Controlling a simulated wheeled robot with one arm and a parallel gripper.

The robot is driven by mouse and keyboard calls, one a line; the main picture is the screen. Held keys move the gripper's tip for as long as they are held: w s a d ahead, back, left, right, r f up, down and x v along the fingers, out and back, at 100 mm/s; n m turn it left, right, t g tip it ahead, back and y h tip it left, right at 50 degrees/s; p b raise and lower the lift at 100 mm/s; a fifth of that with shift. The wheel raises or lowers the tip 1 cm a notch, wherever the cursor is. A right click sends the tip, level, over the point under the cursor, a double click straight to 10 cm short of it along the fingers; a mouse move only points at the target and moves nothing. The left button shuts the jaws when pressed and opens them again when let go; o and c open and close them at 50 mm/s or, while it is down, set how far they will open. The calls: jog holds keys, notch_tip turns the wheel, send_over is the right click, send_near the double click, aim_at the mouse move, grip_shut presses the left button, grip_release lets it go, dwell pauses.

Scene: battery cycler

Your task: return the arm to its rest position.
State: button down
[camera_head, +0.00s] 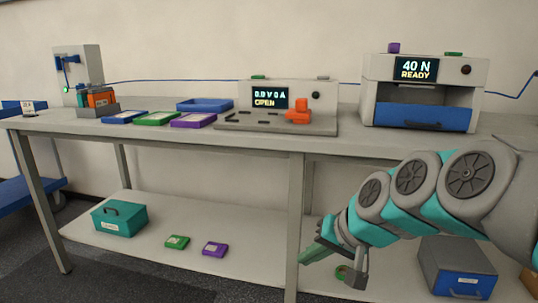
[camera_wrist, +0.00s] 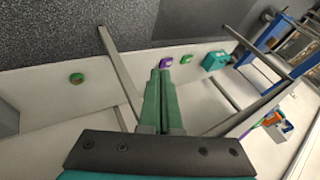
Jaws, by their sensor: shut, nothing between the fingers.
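My arm reaches in from the right in the head view, with grey and teal links, in front of the bench. My gripper (camera_head: 335,262) points down and left, below the bench top and in front of the lower shelf. In the wrist view my gripper (camera_wrist: 160,72) shows two green fingers side by side, shut with nothing held. No object touches the fingers.
The bench top (camera_head: 190,133) carries a cycler (camera_head: 287,97) reading OPEN and a press (camera_head: 420,95) reading READY. The lower shelf (camera_head: 150,222) holds a teal box (camera_head: 119,218), green and purple packs and a grey box (camera_head: 458,268). A bench leg (camera_head: 294,225) stands left of my gripper.

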jog(key=s+d+f+g+h, duration=0.1)
jog(key=s+f, duration=0.3)
jog(key=s, duration=0.4)
jog(key=s+d+f+n+g+h, duration=0.1)
jog(key=s+d+f+g+h, duration=0.1)
jog(key=s, duration=0.6)
jog(key=s+d+f+n+g+h, duration=0.1)
jog(key=s+d+f+g+h, duration=0.1)
jog(key=s+d+f+g, duration=0.2)
jog(key=s+f, duration=0.3)
jog(key=s, duration=0.2)
jog(key=shift+d+f, duration=0.15)
jog(key=shift+f, duration=0.15)
